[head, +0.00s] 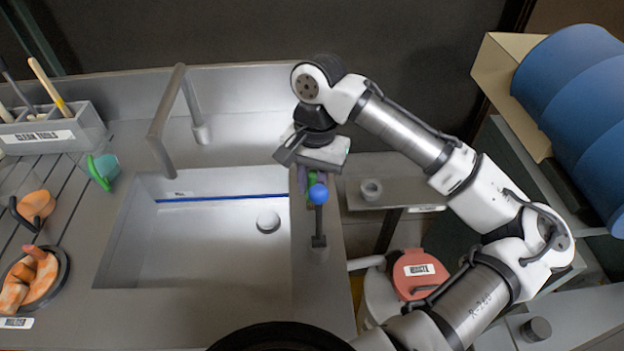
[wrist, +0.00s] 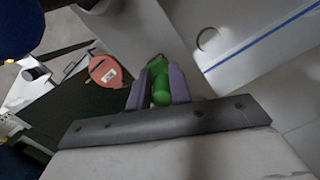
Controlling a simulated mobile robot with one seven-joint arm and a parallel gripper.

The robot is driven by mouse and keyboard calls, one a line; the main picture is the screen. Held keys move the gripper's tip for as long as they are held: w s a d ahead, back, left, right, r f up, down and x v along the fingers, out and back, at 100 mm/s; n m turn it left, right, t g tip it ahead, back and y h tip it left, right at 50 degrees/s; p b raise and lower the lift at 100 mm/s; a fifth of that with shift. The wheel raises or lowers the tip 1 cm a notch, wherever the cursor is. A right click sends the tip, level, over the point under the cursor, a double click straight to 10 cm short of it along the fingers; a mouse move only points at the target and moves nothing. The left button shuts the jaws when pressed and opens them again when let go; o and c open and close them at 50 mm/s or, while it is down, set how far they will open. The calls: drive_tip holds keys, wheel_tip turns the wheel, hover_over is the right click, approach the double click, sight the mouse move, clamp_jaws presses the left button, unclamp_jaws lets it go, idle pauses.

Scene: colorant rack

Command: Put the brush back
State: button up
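My gripper (wrist: 158,92) has its two purple-grey fingers on either side of a green rounded object (wrist: 160,84), and they look closed on it. The object may be the brush's handle; no bristles show. In the head view my gripper (head: 309,181) is over the sink's right rim, behind a blue ball-topped post, and only a little of the green shows. A grey holder labelled CLEAN TOOLS (head: 84,128) stands at the far left, with a yellow-and-cream handled tool (head: 50,86) and other handles in it.
The empty sink basin (head: 200,240) lies left of my gripper, with a tall grey faucet (head: 165,125) behind it. The blue-topped post (head: 318,194) stands close in front. A red-lidded bin (head: 418,270) is at lower right.

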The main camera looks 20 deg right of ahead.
drive_tip(key=o, duration=0.4)
drive_tip(key=r, duration=0.4)
drive_tip(key=w+r, duration=0.1)
drive_tip(key=r, duration=0.3)
drive_tip(key=d+r+b, duration=0.1)
drive_tip(key=r, duration=0.3)
drive_tip(key=shift+w+r, duration=0.1)
drive_tip(key=shift+w, duration=0.05)
